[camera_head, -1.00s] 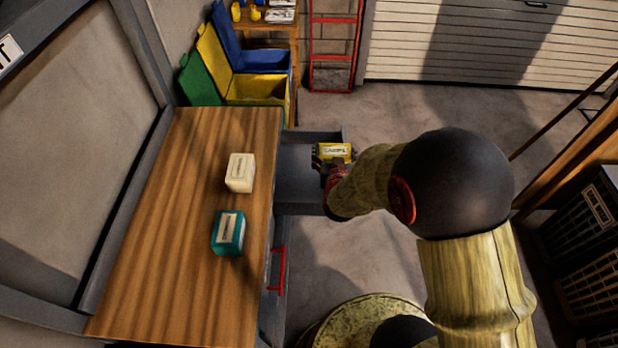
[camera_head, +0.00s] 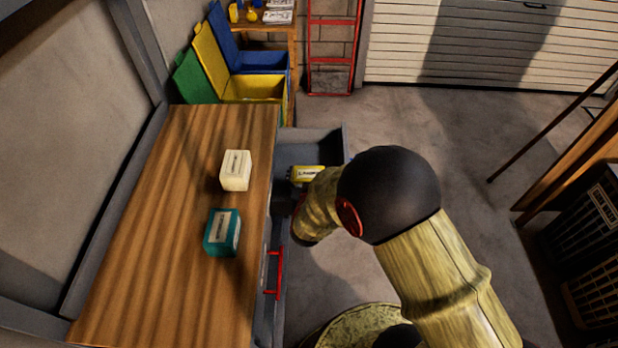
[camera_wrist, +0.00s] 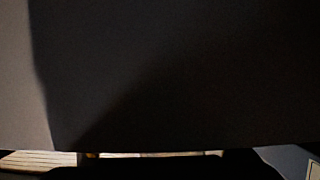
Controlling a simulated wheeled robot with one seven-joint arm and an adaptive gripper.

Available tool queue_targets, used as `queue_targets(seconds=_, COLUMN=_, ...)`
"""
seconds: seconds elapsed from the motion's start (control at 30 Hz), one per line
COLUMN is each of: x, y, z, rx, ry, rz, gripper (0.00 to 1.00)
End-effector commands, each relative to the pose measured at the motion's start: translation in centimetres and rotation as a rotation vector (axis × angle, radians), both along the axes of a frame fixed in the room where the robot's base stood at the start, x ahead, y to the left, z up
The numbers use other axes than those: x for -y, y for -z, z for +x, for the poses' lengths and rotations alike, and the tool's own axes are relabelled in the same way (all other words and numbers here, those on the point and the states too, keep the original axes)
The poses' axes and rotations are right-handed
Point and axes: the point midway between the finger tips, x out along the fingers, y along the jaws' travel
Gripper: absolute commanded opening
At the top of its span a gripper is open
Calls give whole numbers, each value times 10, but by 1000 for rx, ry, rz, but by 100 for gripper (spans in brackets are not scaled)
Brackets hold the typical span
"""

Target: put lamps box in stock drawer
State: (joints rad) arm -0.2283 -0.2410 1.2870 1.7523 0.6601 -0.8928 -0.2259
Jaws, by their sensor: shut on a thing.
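The yellow lamps box (camera_head: 308,174), with a pale label, is held at the end of my arm, over the open grey drawer (camera_head: 312,152). My gripper (camera_head: 298,184) is shut on it, and its fingers are mostly hidden behind my wrist. The box appears to be within the drawer's outline; its height above the drawer floor cannot be told. In the wrist view a dark, shadowed surface fills most of the picture, and I cannot tell what it is.
A wooden worktop (camera_head: 170,230) stands left of the drawer, with a cream box (camera_head: 236,170) and a teal box (camera_head: 222,232) on it. A closed drawer's red handle (camera_head: 275,273) sticks out below. Yellow (camera_head: 255,88) and blue bins stand behind.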

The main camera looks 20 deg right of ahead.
Motion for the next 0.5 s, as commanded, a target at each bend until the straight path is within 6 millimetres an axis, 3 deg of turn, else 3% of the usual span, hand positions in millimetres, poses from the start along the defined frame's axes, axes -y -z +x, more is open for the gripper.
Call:
queue_targets(seconds=0.3, x=0, y=1, z=1, rx=1, ry=0, rz=1, gripper=47)
queue_targets(seconds=0.33, x=0, y=2, z=1, rx=0, ry=0, rz=1, gripper=76)
queue_targets(seconds=0.5, x=0, y=1, z=1, rx=1, ry=0, rz=1, gripper=85)
